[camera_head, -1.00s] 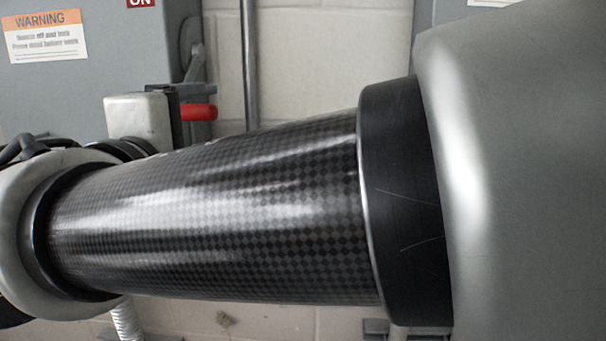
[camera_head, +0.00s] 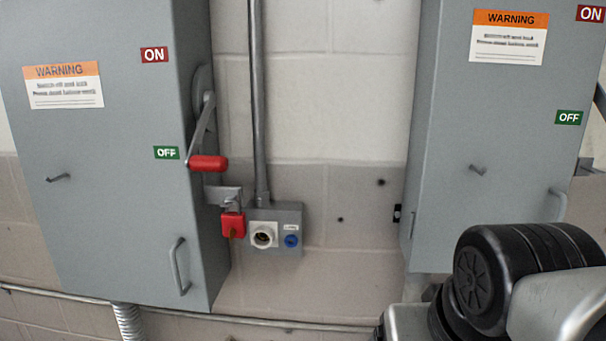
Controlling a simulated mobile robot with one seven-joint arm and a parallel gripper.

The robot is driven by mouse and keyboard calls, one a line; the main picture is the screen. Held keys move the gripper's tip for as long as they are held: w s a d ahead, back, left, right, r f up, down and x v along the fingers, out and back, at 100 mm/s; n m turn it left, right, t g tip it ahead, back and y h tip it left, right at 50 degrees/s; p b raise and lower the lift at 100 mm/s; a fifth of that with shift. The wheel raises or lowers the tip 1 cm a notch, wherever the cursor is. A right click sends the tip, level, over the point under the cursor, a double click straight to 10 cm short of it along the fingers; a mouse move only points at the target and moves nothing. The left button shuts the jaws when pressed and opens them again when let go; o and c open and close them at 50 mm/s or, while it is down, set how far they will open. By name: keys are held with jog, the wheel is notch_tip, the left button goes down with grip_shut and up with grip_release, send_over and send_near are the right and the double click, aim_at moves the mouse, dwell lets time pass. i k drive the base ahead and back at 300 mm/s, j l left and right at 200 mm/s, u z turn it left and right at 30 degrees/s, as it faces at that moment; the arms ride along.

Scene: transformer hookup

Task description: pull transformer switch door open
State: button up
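Two grey switch cabinets hang on the wall. The left cabinet (camera_head: 110,210) has a closed front door with a handle (camera_head: 180,267) at its lower right and a small latch (camera_head: 58,177) at mid-left. Its side lever with a red grip (camera_head: 208,162) points down, beside the OFF label (camera_head: 167,153). A red padlock (camera_head: 233,224) hangs on a side bracket. The right cabinet (camera_head: 470,130) also looks closed, with a door handle (camera_head: 557,205) and a latch (camera_head: 478,169). My gripper is not in view; only part of my arm shows at the lower right.
A horizontal pipe (camera_head: 300,325) runs along the wall below. The space before the left cabinet looks clear.

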aim_at(92, 90)
jog(key=k+u, duration=0.15)
jog(key=u, duration=0.3)
jog(key=k+u, duration=0.15)
jog(key=u, duration=0.3)
jog(key=k+j+u, duration=0.15)
jog(key=u, duration=0.3)
jog(key=i+j+u, duration=0.2)
jog(key=i+l, duration=0.2)
jog(key=i+u, duration=0.05)
jog(key=i, duration=0.05)
